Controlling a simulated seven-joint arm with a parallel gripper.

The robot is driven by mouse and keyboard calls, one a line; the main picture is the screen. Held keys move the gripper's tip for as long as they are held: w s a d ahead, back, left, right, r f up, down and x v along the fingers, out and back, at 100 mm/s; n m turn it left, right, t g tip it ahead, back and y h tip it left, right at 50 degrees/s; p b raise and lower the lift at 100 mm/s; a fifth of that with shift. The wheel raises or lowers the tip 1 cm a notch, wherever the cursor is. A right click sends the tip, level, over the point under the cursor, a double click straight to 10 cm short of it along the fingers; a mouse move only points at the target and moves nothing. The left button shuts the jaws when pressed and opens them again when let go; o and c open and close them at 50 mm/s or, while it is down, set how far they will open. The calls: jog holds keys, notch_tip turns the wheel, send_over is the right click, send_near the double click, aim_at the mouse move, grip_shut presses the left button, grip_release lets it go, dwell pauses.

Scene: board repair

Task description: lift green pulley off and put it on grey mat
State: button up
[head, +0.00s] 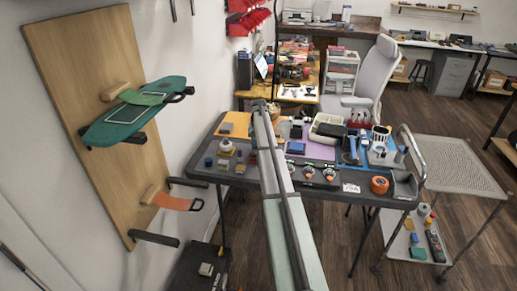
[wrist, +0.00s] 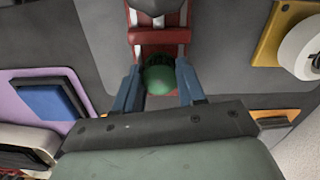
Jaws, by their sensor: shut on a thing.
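In the wrist view the green pulley (wrist: 160,76) sits between the two blue fingers of my gripper (wrist: 158,88). The gripper is shut on it. A red part with pale side rails (wrist: 159,38) lies just beyond the pulley, and a dark rounded thing covers its far end. I cannot tell whether the pulley still touches the red part. In the head view my arm covers the middle of the table, and I cannot make out the pulley or fingertips there. I cannot pick out the grey mat for certain in either view.
The dark table (head: 345,178) is crowded. In the head view a purple mat (head: 322,151) and an orange roll (head: 379,185) lie right of my arm. A yellow piece with a white roll (wrist: 303,48) is at the wrist view's right. A blue block (wrist: 48,101) is at its left.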

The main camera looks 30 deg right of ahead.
jog(key=shift+r, duration=0.15)
notch_tip(320, 180, up, 10)
dwell(0.5)
dwell(0.4)
jog(key=s+a+f, duration=0.1)
jog(key=s+a, duration=0.8)
jog(key=s, duration=0.4)
jog(key=shift+d+f, duration=0.15)
jog(key=shift+f, duration=4.85)
jog(key=shift+f, duration=0.15)
jog(key=o, duration=1.1)
jog(key=shift+c, duration=0.2)
